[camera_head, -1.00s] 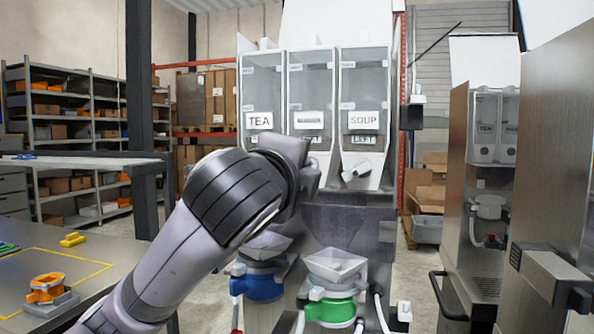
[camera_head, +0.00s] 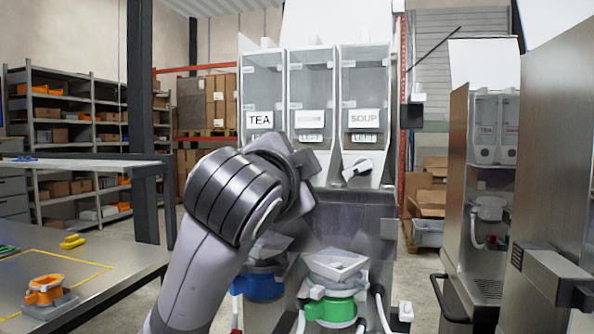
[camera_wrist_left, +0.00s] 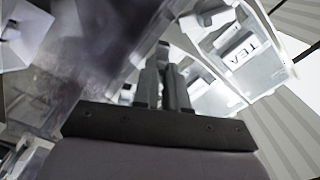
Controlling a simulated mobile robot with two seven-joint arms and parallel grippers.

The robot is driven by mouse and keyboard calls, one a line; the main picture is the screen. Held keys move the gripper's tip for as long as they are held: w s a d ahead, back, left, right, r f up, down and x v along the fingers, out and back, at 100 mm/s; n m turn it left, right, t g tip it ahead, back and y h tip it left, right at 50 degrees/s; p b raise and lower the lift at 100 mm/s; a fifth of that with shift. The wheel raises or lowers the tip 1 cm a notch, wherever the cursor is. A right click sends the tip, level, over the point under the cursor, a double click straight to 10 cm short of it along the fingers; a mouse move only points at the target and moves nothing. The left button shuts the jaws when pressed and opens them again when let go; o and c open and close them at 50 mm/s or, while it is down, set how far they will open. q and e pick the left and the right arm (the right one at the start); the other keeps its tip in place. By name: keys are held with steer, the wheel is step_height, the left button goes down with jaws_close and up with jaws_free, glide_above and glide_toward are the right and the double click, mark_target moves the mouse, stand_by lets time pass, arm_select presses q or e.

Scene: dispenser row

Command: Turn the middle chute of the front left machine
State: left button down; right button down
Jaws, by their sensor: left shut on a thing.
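The front left machine has three clear canisters: TEA (camera_head: 262,90), a middle one (camera_head: 309,85) whose label is too blurred to read, and SOUP (camera_head: 364,85). A small plate under the middle canister reads LEFT. My left arm and wrist cover the middle chute in the head view. My left gripper's fingers (camera_wrist_left: 163,82) show close together in the wrist view, shut on a small part below the middle canister, apparently the middle chute. The right chute (camera_head: 357,168), under SOUP, is uncovered. My right gripper is not in view.
Below stand a blue-collared funnel (camera_head: 258,284) and a green-collared funnel (camera_head: 332,307). A table (camera_head: 110,262) at left holds an orange-ringed part (camera_head: 45,290) and a yellow piece (camera_head: 73,241). Another machine (camera_head: 488,210) and a steel cabinet (camera_head: 560,150) stand at right.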

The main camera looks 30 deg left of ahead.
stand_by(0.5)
arm_select(q)
steer(key=c, duration=1.2)
jaws_free()
steer(key=shift+o, duration=0.2)
